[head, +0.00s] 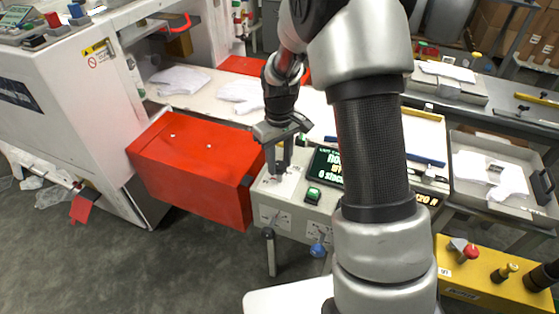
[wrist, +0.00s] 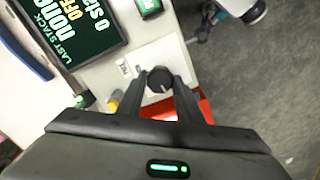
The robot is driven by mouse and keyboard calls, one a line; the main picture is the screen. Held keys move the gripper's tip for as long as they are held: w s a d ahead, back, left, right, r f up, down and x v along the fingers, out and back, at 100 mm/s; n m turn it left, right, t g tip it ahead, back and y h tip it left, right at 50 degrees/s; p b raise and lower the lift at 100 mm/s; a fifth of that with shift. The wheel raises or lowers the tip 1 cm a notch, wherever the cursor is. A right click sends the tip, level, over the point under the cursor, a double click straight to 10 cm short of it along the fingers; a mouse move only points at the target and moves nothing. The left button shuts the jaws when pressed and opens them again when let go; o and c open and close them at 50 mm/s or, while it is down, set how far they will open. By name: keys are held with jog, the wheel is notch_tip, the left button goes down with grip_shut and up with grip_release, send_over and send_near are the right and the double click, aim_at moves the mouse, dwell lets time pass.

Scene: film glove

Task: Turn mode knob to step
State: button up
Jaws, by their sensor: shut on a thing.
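The dark round knob (wrist: 158,82) sits on a pale plate on the control panel in the wrist view, with a light mark on it. My gripper (wrist: 162,88) has one finger on each side of the knob and is shut on it. In the head view my gripper (head: 279,172) points down onto the top of the grey control box (head: 296,224), and its fingers hide the knob there. The labels around the knob are too small to read, so I cannot tell which mode it points to.
A lit display (head: 328,163) and a green button (head: 313,195) are beside my gripper on the box. A red housing (head: 195,170) stands close on the left. A blue knob (head: 318,249) is on the box's front. Open floor lies at the lower left.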

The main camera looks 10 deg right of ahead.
aim_at(280, 165)
jog(key=m+p, duration=0.1)
jog(key=m, duration=0.4)
jog(key=shift+r, duration=0.1)
jog(key=m+p, duration=0.1)
jog(key=m, duration=0.4)
jog(key=shift+m, duration=0.3)
dwell(0.4)
jog(key=o, duration=1)
jog(key=shift+o, duration=0.2)
notch_tip(280, 165, up, 17)
jog(key=p, duration=0.2)
jog(key=shift+r+p, duration=0.15)
jog(key=shift+p, duration=0.25)
jog(key=shift+r, duration=0.1)
